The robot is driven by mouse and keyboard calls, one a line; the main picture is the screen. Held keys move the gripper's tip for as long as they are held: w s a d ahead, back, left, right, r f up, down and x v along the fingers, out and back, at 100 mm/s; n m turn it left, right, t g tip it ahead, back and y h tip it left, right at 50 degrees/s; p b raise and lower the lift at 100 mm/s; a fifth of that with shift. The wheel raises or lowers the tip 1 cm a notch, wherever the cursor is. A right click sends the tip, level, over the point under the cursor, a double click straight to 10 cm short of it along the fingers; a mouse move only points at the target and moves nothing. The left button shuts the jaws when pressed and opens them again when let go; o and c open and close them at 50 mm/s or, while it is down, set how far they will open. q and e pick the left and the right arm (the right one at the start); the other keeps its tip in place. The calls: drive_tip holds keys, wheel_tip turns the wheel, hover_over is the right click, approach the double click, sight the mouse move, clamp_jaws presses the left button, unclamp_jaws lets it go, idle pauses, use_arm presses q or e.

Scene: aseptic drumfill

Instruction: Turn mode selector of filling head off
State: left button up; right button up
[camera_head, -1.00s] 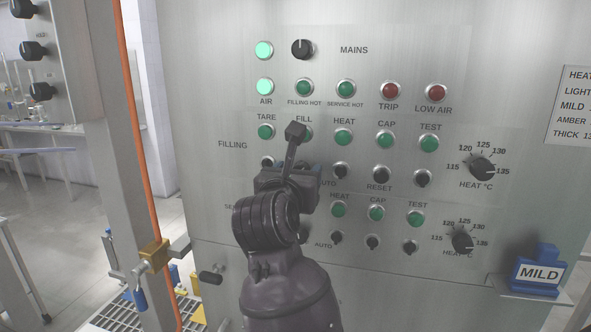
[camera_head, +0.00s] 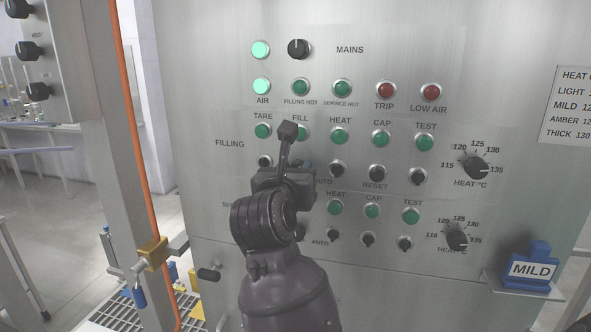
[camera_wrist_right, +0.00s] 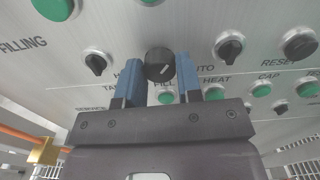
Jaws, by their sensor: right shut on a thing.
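The filling head's mode selector is a round black knob (camera_wrist_right: 159,65) with a white pointer line, set in the steel panel (camera_wrist_right: 60,20). In the right wrist view it sits between the two blue fingers of my right gripper (camera_wrist_right: 159,82), which is shut on it. Its pointer line is slanted. Label letters show on both sides of it, "H" on the left and "UTO" on the right. In the head view my right gripper (camera_head: 296,170) is at the FILLING row, below the FILL lamp, and hides the knob. My left gripper is not in view.
Other black knobs flank it, one on the left (camera_wrist_right: 95,63) and one on the right (camera_wrist_right: 228,45). Green lamps (camera_head: 340,137) line the row above. A heat dial (camera_head: 476,168) and a blue MILD block (camera_head: 532,268) stand right. An orange pipe (camera_head: 135,130) runs left.

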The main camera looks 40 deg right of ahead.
use_arm(q)
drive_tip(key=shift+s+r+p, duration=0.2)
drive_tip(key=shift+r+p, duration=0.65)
drive_tip(key=shift+p, duration=0.2)
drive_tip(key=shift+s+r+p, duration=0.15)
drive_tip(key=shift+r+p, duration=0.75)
drive_tip(key=shift+p, duration=0.2)
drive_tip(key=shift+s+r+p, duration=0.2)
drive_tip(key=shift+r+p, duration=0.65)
drive_tip(key=shift+p, duration=0.2)
use_arm(e)
drive_tip(key=shift+n, duration=4.6)
drive_tip(key=o, duration=0.9)
drive_tip(key=shift+o, duration=0.2)
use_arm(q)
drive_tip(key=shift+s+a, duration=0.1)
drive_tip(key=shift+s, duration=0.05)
use_arm(e)
drive_tip(key=shift+a, duration=0.1)
